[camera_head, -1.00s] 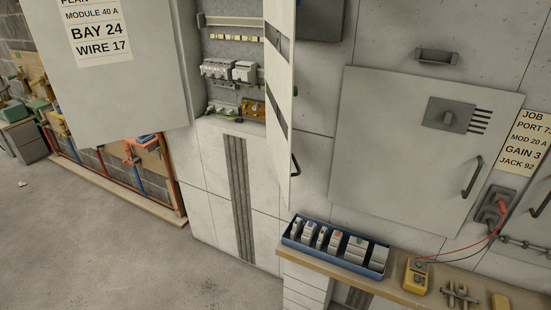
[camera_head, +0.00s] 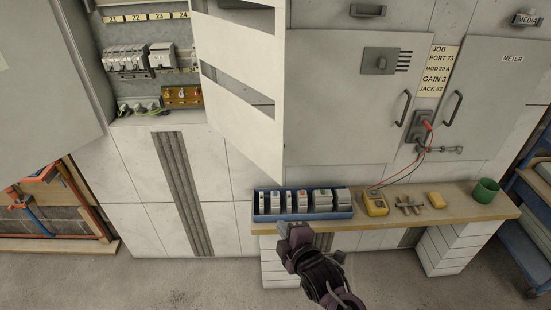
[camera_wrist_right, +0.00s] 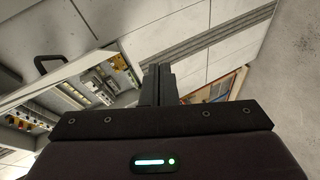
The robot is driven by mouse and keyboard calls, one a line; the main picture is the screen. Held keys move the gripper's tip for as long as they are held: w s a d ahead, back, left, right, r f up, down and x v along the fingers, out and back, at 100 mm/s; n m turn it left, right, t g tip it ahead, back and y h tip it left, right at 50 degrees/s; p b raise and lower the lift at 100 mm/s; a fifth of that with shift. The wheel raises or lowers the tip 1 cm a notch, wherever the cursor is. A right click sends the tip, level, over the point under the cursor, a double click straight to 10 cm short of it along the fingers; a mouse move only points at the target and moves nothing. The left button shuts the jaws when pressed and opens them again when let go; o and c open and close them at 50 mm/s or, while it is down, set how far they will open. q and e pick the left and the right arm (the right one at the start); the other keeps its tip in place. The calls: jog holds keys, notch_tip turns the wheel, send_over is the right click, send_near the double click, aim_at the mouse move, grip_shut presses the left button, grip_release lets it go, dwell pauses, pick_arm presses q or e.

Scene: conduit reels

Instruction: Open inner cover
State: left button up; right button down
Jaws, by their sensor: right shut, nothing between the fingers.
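The inner cover (camera_head: 240,90), a pale panel with long slots, stands swung out from the open cabinet (camera_head: 110,60) in the head view. Breakers and terminals show inside, left of the cover. My right gripper (camera_head: 293,230) is low, in front of the blue tray, below and apart from the cover. In the right wrist view its two dark fingers (camera_wrist_right: 158,84) are together and empty. That view also shows the cabinet interior (camera_wrist_right: 95,85) and a black handle (camera_wrist_right: 64,63) at the left. My left gripper is not in view.
The open outer door (camera_head: 45,75) fills the left. A wooden bench (camera_head: 455,208) holds a blue tray (camera_head: 335,213) of modules, a yellow meter (camera_head: 375,203) with leads, and a green cup (camera_head: 485,190). A blue cart (camera_head: 535,205) stands at right. Floor in front is clear.

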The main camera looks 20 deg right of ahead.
aim_at(276, 147)
notch_tip(276, 147, up, 20)
jog(key=s+a+f+n+t+y, duration=0.1)
jog(key=s+a+n+t, duration=0.1)
jog(key=n+t, duration=0.1)
jog(key=w+d+p, duration=0.1)
jog(key=w, duration=0.2)
jog(key=w+d+p, duration=0.1)
jog(key=w+p, duration=0.1)
jog(key=w, duration=0.2)
jog(key=w+d+p, duration=0.1)
jog(key=w+p, duration=0.1)
jog(key=w, duration=0.1)
jog(key=shift+w+r, duration=0.25)
jog(key=shift+w, duration=0.15)
jog(key=shift+a, duration=0.1)
jog(key=shift+f, duration=0.1)
jog(key=w+d+n+g+y+b, duration=0.1)
jog(key=w+d+n+y+b, duration=0.1)
jog(key=d, duration=0.6)
jog(key=w+d+n+g+y+b, duration=0.1)
jog(key=w+d+n+y+b, duration=0.2)
jog(key=w+d+y+b, duration=0.2)
jog(key=d, duration=0.3)
jog(key=shift+w, duration=0.15)
